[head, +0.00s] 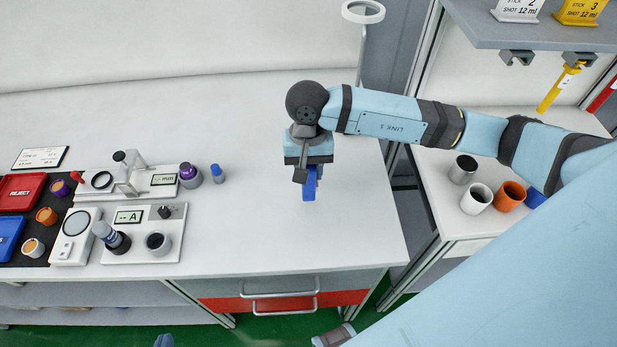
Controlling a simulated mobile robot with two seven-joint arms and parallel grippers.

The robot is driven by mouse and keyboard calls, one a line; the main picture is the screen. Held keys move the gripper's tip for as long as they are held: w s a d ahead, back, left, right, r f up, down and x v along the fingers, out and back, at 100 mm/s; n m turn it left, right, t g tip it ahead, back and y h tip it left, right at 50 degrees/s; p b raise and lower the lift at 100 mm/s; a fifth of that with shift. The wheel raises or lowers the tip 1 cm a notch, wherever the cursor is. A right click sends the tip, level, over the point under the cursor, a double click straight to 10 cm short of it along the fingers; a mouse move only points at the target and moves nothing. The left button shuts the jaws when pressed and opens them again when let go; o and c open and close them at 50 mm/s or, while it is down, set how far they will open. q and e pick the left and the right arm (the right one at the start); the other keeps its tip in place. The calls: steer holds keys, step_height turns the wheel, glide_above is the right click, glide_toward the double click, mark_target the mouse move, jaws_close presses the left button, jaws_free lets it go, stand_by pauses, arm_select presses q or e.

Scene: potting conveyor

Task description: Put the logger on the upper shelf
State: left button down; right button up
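The upper shelf (470,27) is the grey board at the top right. My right gripper is not in view.
Yellow and white signs (580,10) stand on the shelf; a yellow tool (558,90) hangs below it. Cups (476,198) stand on the right-hand table. Instruments (146,232), small jars and red and blue trays (22,190) fill the bench's left. The bench middle (255,220) is clear.

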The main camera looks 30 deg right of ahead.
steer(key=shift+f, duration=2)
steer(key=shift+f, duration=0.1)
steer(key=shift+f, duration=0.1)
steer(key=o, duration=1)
